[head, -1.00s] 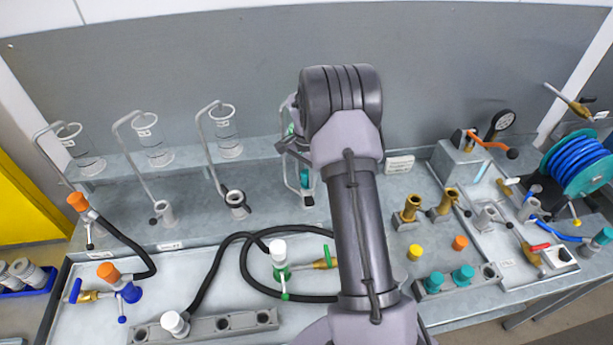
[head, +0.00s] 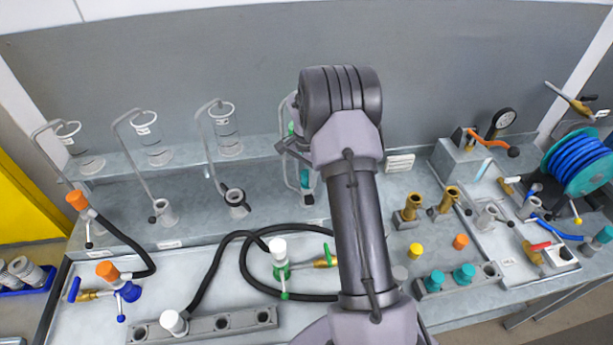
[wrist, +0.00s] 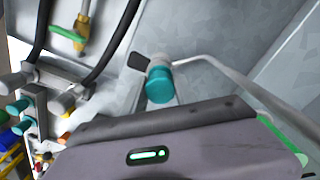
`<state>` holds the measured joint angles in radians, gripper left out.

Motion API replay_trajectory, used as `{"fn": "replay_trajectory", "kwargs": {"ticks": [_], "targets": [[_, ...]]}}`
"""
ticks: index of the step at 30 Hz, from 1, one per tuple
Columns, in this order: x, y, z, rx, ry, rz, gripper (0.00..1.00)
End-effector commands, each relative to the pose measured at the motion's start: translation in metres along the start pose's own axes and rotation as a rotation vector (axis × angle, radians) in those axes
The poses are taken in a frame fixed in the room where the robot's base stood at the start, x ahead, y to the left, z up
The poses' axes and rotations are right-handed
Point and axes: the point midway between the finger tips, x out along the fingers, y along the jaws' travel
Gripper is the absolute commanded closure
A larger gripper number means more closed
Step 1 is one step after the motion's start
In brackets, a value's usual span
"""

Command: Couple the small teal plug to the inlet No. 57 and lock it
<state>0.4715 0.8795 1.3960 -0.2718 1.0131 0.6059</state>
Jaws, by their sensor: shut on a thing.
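The small teal plug (wrist: 159,86) shows in the wrist view between my fingertips, its round end toward the camera. My gripper (wrist: 162,98) is shut on it. Directly beyond it is a grey inlet (wrist: 156,61) with a dark lever (wrist: 138,61) at its left; the plug lines up with it, but I cannot tell whether it is seated or locked. In the head view the teal plug (head: 304,177) shows just left of my arm, above the back ledge. My arm hides most of this station. I cannot read No. 57 on any label.
A bent grey pipe (wrist: 235,70) runs close to the right of my gripper. Three similar stations with inlets (head: 237,203) stand to the left. Teal-capped plugs (head: 464,274) stand in a rack at right.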

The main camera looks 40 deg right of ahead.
Motion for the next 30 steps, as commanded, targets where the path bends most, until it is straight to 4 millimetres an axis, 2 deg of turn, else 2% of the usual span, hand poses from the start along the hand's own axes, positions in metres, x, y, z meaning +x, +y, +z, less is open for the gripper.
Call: {"fn": "replay_trajectory", "kwargs": {"ticks": [15,24,25,28,30], "targets": [[0.015,0.000,0.000,0.000,0.000,0.000,1.00],[0.015,0.000,0.000,0.000,-0.001,0.001,1.00],[0.015,0.000,0.000,-0.001,-0.001,0.001,0.60],[0.015,0.000,0.000,0.000,-0.001,0.001,0.41],[0.015,0.000,0.000,0.000,-0.001,0.001,0.41]]}}
